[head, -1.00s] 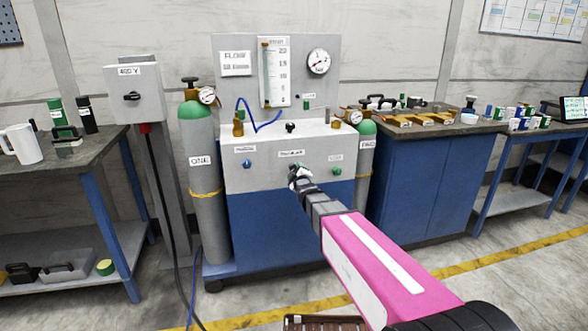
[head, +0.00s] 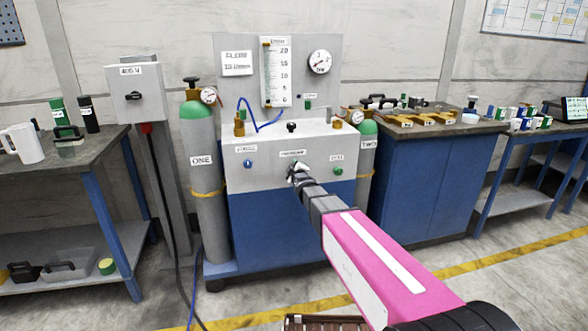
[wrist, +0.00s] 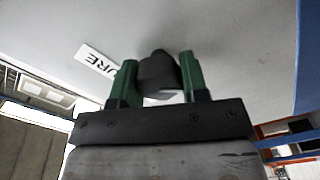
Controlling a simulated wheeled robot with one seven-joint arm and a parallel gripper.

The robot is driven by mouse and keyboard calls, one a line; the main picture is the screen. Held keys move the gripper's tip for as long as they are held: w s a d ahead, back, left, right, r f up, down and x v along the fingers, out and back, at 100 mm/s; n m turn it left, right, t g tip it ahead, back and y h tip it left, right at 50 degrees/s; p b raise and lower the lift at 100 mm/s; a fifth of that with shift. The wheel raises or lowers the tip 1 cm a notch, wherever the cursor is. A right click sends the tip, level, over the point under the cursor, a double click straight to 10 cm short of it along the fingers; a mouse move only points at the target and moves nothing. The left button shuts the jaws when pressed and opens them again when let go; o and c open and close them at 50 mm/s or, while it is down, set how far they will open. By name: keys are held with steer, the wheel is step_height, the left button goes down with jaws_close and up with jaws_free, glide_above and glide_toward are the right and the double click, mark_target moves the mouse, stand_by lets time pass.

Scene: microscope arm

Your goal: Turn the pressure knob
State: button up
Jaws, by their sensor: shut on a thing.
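The pressure knob (wrist: 157,72) is a dark grey knob on the pale front panel (head: 270,176) of the gas bench. In the wrist view it sits between the two green fingers of my gripper (wrist: 158,80), beside a tilted white label ending in "URE" (wrist: 97,64). My gripper is shut on the knob. In the head view my gripper (head: 294,172) reaches the middle of the panel, just below a small label (head: 292,154), and hides the knob there.
A blue knob (head: 248,164) and a green knob (head: 338,171) sit left and right on the panel. Gas cylinder ONE (head: 203,160) and cylinder TWO (head: 367,160) flank the bench. A round gauge (head: 320,62) and flow tube (head: 275,72) stand above.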

steer(key=m, duration=0.7)
steer(key=shift+m, duration=0.3)
steer(key=m, duration=0.4)
steer(key=shift+d, duration=0.1)
steer(key=shift+m, duration=2.1)
steer(key=o, duration=0.9)
steer(key=shift+o, duration=0.2)
steer(key=shift+d, duration=0.1)
